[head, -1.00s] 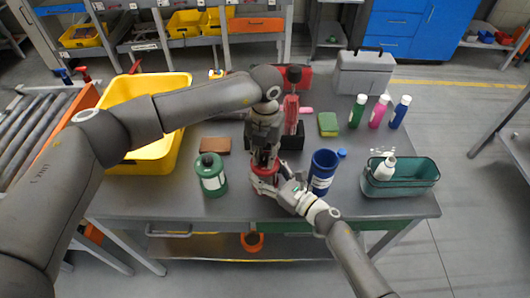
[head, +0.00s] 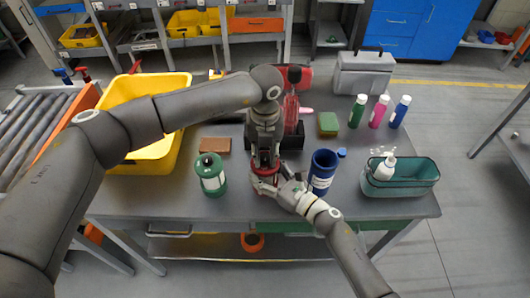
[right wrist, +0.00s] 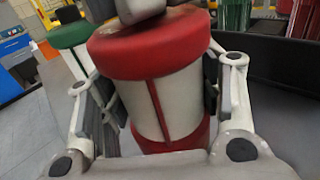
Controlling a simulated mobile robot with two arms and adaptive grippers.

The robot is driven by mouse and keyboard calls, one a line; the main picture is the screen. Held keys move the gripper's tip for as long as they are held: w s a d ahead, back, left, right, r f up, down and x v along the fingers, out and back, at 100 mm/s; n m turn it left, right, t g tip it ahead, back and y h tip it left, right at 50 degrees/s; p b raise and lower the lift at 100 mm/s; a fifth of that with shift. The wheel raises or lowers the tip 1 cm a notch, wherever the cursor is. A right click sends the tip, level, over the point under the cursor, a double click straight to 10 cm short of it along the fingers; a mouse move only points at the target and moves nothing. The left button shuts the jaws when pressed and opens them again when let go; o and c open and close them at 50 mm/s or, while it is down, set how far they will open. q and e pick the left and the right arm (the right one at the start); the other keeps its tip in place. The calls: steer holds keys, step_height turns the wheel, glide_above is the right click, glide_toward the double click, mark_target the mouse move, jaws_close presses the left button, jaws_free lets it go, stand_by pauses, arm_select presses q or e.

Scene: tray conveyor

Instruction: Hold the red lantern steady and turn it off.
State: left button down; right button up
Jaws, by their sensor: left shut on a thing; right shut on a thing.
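The red lantern (head: 262,191) stands upright at the front middle of the grey table, mostly hidden by my grippers in the head view. In the right wrist view its red cap (right wrist: 150,45), pale body and red base show. My right gripper (head: 273,184) is shut around the lantern's body, a finger on each side. My left gripper (head: 264,168) points straight down over the lantern and is shut on its top. The lantern's knob or switch is hidden, and I cannot tell whether it is lit.
A teal basket (head: 410,186) with a white bottle is farther right. A yellow bin (head: 150,87) is at the left and a dark box (head: 292,139) behind.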

mark_target(265, 156)
arm_select(q)
steer(key=c, duration=1.2)
jaws_free()
steer(key=shift+o, duration=0.2)
steer(key=shift+r, duration=0.1)
step_height(265, 156, up, 12)
arm_select(e)
steer(key=o, duration=1.3)
